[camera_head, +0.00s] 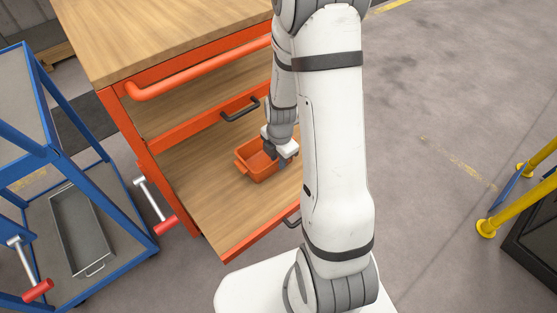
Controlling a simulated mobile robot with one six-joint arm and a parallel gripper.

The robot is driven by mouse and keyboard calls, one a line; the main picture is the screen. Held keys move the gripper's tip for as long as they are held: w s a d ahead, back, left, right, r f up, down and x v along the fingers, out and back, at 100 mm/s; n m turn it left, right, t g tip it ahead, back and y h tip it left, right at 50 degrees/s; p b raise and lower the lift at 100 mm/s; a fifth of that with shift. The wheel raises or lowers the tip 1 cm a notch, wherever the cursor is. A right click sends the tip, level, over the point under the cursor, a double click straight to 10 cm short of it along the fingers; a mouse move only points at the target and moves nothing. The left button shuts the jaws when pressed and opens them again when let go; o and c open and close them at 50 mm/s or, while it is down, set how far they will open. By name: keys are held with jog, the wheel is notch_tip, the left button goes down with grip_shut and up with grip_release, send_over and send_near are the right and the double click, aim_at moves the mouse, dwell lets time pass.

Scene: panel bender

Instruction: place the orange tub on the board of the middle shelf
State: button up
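The orange tub (258,172) is a small open box in the head view. It appears upright and is seen against the lower wooden board (215,198) of the orange cart; I cannot tell whether it rests on that board or is held just above it. My gripper (277,158) is at the tub's right wall, with one dark finger over the inside and the other near the outside. Whether the fingers are closed on the wall is too small to tell. The middle shelf board (205,102) shows below the cart's top, partly hidden by my arm.
The cart's wooden top (165,35) and orange push bar (200,72) overhang the shelves. A blue trolley (130,222) with a grey tray (82,235) stands left. Red-handled cranks (165,224) stick out beside the cart. Yellow posts (510,205) stand right.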

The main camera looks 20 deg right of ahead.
jog(key=s+a+r+m+p, duration=0.1)
jog(key=s+r+m, duration=0.3)
jog(key=r, duration=0.5)
jog(key=s+a+r+m+p, duration=0.1)
jog(key=s+a+r+m, duration=0.1)
jog(key=r+m, duration=0.5)
jog(key=s+a+r+m, duration=0.2)
jog(key=s+r+m, duration=0.6)
jog(key=m, duration=0.2)
jog(key=shift+r+m+t, duration=0.3)
jog(key=shift+r, duration=0.05)
notch_tip(320, 180, up, 24)
jog(key=t+p, duration=0.1)
jog(key=p, duration=2.1)
jog(key=shift+s+a, duration=0.1)
